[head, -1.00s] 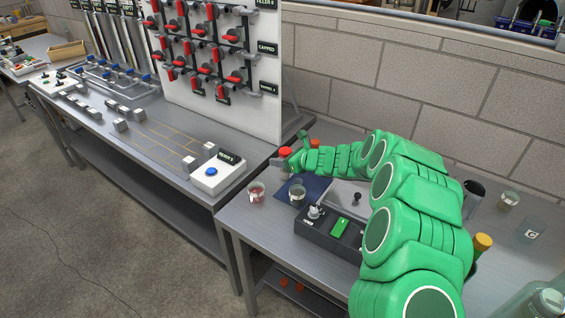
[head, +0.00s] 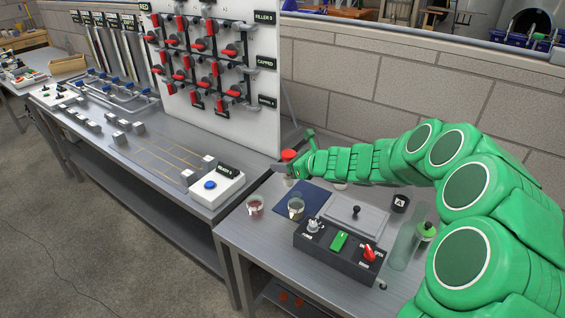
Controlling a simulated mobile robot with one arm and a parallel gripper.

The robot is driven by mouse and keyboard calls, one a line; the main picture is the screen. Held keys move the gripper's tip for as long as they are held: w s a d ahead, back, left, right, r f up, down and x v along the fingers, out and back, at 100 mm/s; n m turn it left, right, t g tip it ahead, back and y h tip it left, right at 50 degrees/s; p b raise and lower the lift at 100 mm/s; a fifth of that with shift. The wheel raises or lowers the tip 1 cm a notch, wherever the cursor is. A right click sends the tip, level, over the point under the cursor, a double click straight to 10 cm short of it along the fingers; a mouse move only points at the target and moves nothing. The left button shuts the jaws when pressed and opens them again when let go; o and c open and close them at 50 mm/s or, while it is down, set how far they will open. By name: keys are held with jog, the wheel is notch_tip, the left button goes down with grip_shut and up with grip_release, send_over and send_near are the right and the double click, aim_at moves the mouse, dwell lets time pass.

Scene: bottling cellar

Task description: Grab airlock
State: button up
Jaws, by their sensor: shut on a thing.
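A small red-topped piece (head: 289,155), which looks like the airlock, is at the far left corner of the near bench in the head view. Its lower part looks pale and is partly covered by my gripper. My gripper (head: 293,161) reaches in from the right and is shut on this piece. One green finger part sticks up beside the red top. I cannot tell whether the piece touches the bench or is held just above it.
A glass with reddish contents (head: 255,205) and a clear glass (head: 296,207) stand in front. A black control box (head: 330,251), a grey lidded tray (head: 355,218), a jar marked A (head: 400,203) and a green bottle (head: 425,233) are nearby. A valve panel (head: 235,110) stands behind left.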

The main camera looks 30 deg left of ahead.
jog(key=s+d+r, duration=0.2)
jog(key=s+d, duration=0.2)
jog(key=shift+s+d+r, duration=0.25)
jog(key=shift+r, duration=0.15)
